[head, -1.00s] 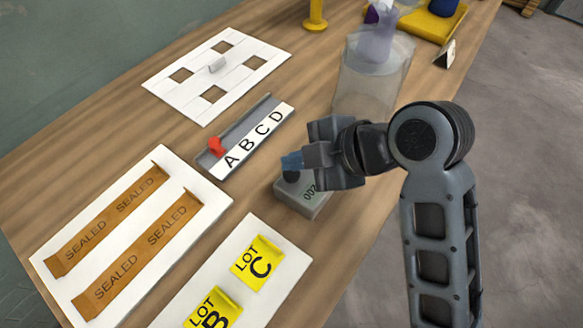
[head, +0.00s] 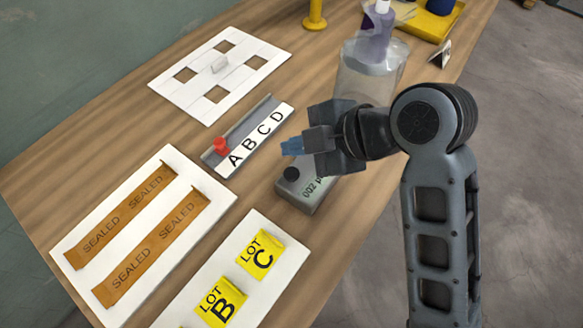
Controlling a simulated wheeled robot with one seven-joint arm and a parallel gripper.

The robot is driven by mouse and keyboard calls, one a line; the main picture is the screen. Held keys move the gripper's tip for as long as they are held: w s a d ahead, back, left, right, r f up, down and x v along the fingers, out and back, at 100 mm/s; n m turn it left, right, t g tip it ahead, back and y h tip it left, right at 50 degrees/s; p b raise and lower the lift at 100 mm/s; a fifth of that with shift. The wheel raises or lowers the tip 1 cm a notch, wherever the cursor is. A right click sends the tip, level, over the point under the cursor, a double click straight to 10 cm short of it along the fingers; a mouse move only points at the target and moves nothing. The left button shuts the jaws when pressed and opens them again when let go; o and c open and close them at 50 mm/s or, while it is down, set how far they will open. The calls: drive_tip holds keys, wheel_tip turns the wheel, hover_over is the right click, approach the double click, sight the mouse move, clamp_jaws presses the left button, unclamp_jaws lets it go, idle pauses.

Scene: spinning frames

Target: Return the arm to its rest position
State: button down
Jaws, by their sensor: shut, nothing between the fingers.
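My gripper (head: 292,146) is shut and empty, its blue fingertips pointing left. In the picture it is above a grey box (head: 307,196) with a black round knob and printed digits, and just right of the letter strip. My arm comes in from the lower right and bends at a dark round joint. The gripper seems raised over the table, and its wrist hides part of the grey box and of a clear container behind it.
On the wooden table (head: 105,145) are a letter rail (head: 258,125) with a red slider (head: 221,146), a white board with square holes (head: 185,95), a sealed-strip board (head: 190,237), a yellow-lot board (head: 290,262), a clear container (head: 354,80) and a yellow tray (head: 436,32). Open floor lies right.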

idle(0.4)
drive_tip(key=s+d+f+m+t, duration=0.1)
drive_tip(key=d+f+m, duration=0.1)
drive_tip(key=s+d+f+m+t+h, duration=0.1)
drive_tip(key=d+f+m, duration=0.1)
drive_tip(key=s+d+f+m, duration=0.1)
drive_tip(key=d+f, duration=0.1)
drive_tip(key=d, duration=0.1)
drive_tip(key=shift+s+d+f+m+t+h, duration=0.1)
drive_tip(key=shift+s+f+m+t+h, duration=0.2)
drive_tip(key=shift+m+t+h, duration=0.1)
drive_tip(key=s+d+m+t+h, duration=0.55)
drive_tip(key=s+d+m, duration=0.6)
drive_tip(key=s, duration=0.55)
drive_tip(key=s+d+r+m+t, duration=0.1)
drive_tip(key=s+r+m, duration=0.3)
drive_tip(key=s+r, duration=0.4)
drive_tip(key=shift+s+d+t+h, duration=0.2)
drive_tip(key=shift+s+t+h, duration=0.25)
drive_tip(key=shift+s+t, duration=0.25)
drive_tip(key=shift+m, duration=0.25)
